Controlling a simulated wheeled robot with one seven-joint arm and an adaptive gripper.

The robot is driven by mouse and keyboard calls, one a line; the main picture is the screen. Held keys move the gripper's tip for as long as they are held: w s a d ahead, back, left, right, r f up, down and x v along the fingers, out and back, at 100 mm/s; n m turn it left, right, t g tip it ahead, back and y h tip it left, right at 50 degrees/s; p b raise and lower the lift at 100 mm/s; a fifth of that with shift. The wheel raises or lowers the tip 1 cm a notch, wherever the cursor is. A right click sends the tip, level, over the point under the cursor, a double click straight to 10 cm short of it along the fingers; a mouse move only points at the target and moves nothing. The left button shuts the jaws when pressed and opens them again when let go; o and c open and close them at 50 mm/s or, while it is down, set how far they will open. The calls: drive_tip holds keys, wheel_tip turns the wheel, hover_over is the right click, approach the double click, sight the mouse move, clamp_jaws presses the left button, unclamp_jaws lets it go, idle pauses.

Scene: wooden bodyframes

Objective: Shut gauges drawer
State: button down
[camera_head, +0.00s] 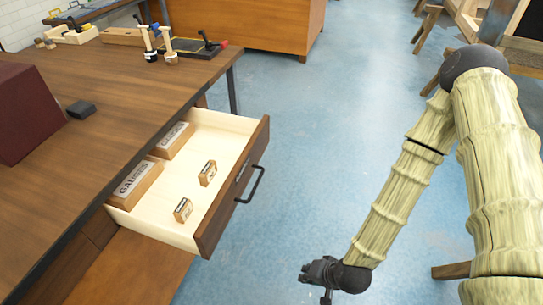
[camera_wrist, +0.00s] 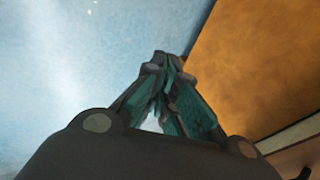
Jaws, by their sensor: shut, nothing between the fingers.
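The gauges drawer (camera_head: 218,206) stands pulled out from the wooden workbench (camera_head: 95,125) in the head view. It has a pale inside, a dark brown front and a black bar handle (camera_head: 251,185). Inside lie two wooden blocks labelled GAUGES (camera_head: 135,183) and two small labelled blocks (camera_head: 207,173). My gripper (camera_head: 326,296) hangs over the floor to the right of and nearer than the drawer front, apart from it. Its fingertips are partly cut off by the lower edge there. In the wrist view my gripper (camera_wrist: 165,62) is shut and empty.
Blue floor (camera_head: 310,130) lies open between drawer and arm. A dark red box (camera_head: 25,112) and a small black block (camera_head: 81,109) sit on the bench. A wooden cabinet (camera_head: 255,25) stands behind. Wooden frames (camera_head: 470,20) stand at the upper right.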

drive_tip(key=w+a+r+m+t+y+b, duration=0.1)
drive_tip(key=w+a+m+t+y+b, duration=0.2)
drive_tip(key=w, duration=0.5)
drive_tip(key=m+t+b, duration=0.5)
drive_tip(key=t+b, duration=0.4)
drive_tip(key=b, duration=0.2)
approach(266, 136)
drive_tip(key=s+d, duration=0.6)
drive_tip(key=d, duration=0.1)
drive_tip(key=shift+y, duration=0.4)
drive_tip(key=shift+s+a+f+x, duration=0.15)
drive_tip(key=shift+a+x, duration=0.25)
drive_tip(key=shift+x, duration=1.8)
drive_tip(key=shift+s+a+x, duration=0.25)
drive_tip(key=shift+a+x, duration=0.2)
drive_tip(key=shift+x, duration=1.75)
drive_tip(key=shift+s+a+f+x, duration=0.1)
drive_tip(key=shift+s+a+x, duration=0.25)
drive_tip(key=shift+x, duration=1.85)
drive_tip(key=shift+w+a, duration=0.1)
drive_tip(key=shift+a, duration=0.05)
